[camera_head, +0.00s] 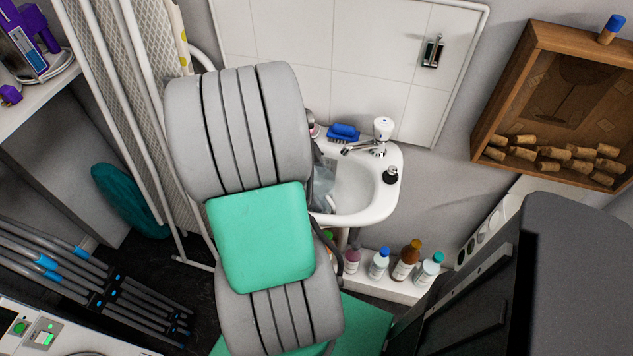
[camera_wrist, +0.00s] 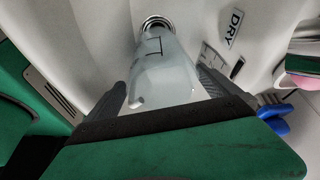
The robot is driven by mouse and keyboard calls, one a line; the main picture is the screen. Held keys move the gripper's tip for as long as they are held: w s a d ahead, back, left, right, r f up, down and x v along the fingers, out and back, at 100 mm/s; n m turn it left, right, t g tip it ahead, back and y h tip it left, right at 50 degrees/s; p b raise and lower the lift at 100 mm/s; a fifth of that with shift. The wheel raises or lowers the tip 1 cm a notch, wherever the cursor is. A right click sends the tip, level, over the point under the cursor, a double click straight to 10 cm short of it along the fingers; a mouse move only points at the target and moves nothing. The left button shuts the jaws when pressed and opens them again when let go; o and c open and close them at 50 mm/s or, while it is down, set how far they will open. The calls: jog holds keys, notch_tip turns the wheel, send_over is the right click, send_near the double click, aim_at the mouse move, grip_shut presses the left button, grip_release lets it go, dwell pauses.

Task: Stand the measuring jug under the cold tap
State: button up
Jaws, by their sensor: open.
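The measuring jug (camera_wrist: 165,75) is clear with dark markings. In the wrist view it lies between the two dark fingers of my gripper (camera_wrist: 160,92), which is open. I cannot tell whether a finger touches it. A clear piece, likely the jug (camera_head: 323,183), shows at the left side of the white basin (camera_head: 382,203), partly behind my arm. A chrome tap with a white top (camera_head: 382,130) stands at the basin's back right, its spout pointing left. The jug is apart from this spout. My arm hides my gripper in the head view.
A blue brush (camera_head: 343,132) lies on the basin's back rim, left of the tap. Several bottles (camera_head: 405,260) stand on a low ledge below. The basin's right half is clear. A chrome ring (camera_wrist: 157,22) shows beyond the jug.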

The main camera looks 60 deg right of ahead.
jog(key=p+v, duration=0.1)
jog(key=v, duration=1.1)
